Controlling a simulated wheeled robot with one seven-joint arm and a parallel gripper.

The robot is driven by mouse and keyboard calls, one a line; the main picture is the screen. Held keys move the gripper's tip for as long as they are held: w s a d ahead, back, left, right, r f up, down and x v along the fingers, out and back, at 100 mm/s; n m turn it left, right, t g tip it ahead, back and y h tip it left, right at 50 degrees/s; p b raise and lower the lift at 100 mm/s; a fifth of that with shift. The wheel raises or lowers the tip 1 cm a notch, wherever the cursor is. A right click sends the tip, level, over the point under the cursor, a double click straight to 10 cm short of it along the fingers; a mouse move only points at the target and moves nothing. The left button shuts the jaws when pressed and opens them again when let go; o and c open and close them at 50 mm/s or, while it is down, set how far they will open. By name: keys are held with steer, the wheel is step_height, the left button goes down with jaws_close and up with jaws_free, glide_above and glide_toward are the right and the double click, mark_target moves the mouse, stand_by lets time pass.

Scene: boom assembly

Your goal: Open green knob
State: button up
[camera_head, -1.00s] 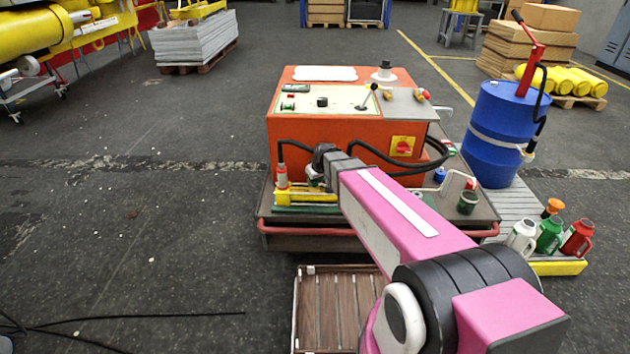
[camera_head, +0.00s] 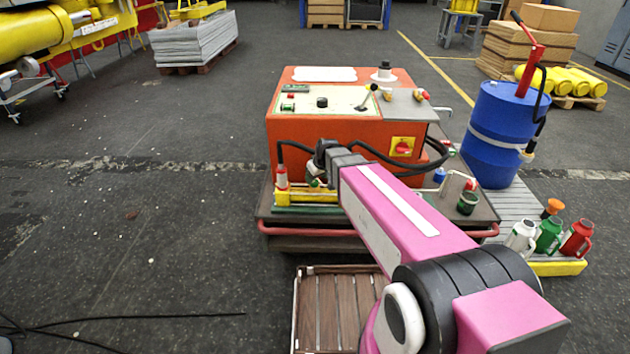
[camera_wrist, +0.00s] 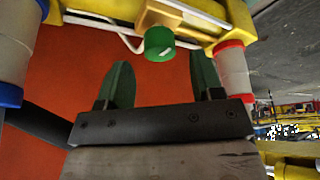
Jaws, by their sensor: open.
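The green knob (camera_wrist: 159,44) shows in the wrist view, at top centre, under a yellow fitting on the yellow pipework (camera_wrist: 185,22). My gripper (camera_wrist: 160,82) is open, its two dark green fingers apart. I see no contact between the fingers and the knob. In the head view my gripper (camera_head: 316,181) is small and partly hidden at the yellow pipework (camera_head: 305,197) on the front of the orange machine. I cannot make out the knob clearly there.
The orange machine (camera_head: 340,130) stands behind the pipework, with black hoses looping beside my arm. In the wrist view, white cylinders with blue (camera_wrist: 12,93) and red (camera_wrist: 229,44) collars flank the fingers. A wooden pallet (camera_head: 325,318) lies in front.

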steer(key=v, duration=0.8)
steer(key=s+d+f+m+g+h, duration=0.1)
steer(key=s+d+f+m+g, duration=0.1)
steer(key=s+d, duration=0.5)
steer(key=s+d+f+m+g+h, duration=0.1)
steer(key=s+d+f+m, duration=0.3)
steer(key=s+d, duration=0.4)
steer(key=shift+d+f+m+g+h, duration=0.3)
steer(key=shift+d+f+m+g, duration=0.1)
steer(key=shift+d+f, duration=0.35)
stand_by(0.5)
